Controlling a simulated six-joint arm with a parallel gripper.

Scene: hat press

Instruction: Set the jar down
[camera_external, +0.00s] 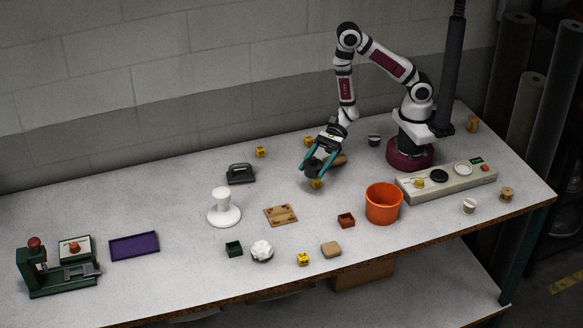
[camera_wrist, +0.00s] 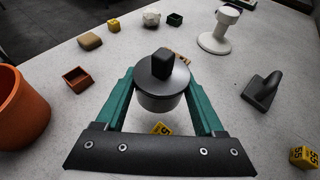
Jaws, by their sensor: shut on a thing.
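In the wrist view, the jar (camera_wrist: 160,101) is a round grey pot with a dark lid and a square black knob, upright between my fingers. My gripper (camera_wrist: 160,88) has its teal fingers shut on the jar's sides. In the external view, my gripper (camera_external: 314,166) points down over the back middle of the table, and the jar is mostly hidden between its fingers. I cannot tell the jar's exact height above the table.
An orange bucket (camera_external: 384,204) and a small red-brown box (camera_external: 346,220) stand to the right. A wooden board (camera_external: 281,215), white stand (camera_external: 224,210) and dark iron-shaped block (camera_external: 241,174) lie to the left.

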